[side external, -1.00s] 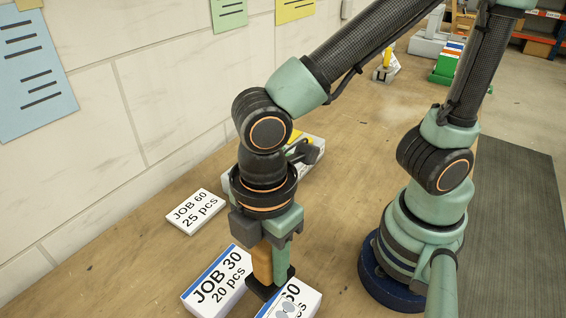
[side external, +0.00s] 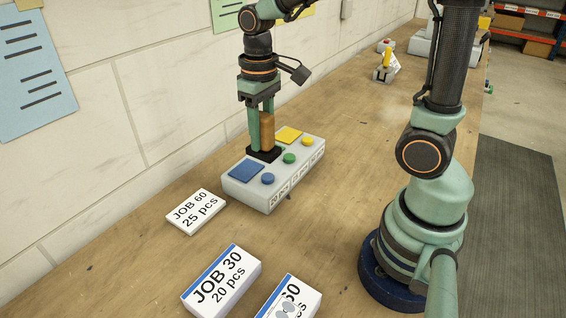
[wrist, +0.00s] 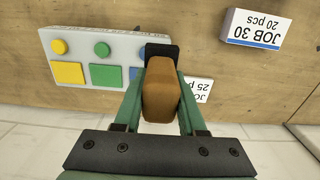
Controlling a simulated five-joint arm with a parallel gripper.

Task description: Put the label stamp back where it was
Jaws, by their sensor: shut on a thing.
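My gripper (side external: 261,140) is shut on the label stamp, which has a tan wooden handle (side external: 267,132) and a flat black base (side external: 264,154). The stamp is upright. In the side view its base overlaps the grey pad box (side external: 247,193), between the blue pad (side external: 246,170) and the yellow pad (side external: 289,134), covering the green pad. In the wrist view the handle (wrist: 160,90) sits between my fingers, the black base overlaps the box's right end, and the green pad (wrist: 106,77) is visible. I cannot tell the gap under the base.
Blue (side external: 267,179), green (side external: 289,158) and yellow (side external: 307,141) buttons line the box front. A white JOB 60 card box (side external: 195,212) lies left of it. A JOB 30 box (side external: 221,281) and another box marked 60 (side external: 292,300) stand in front. The wall rises behind.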

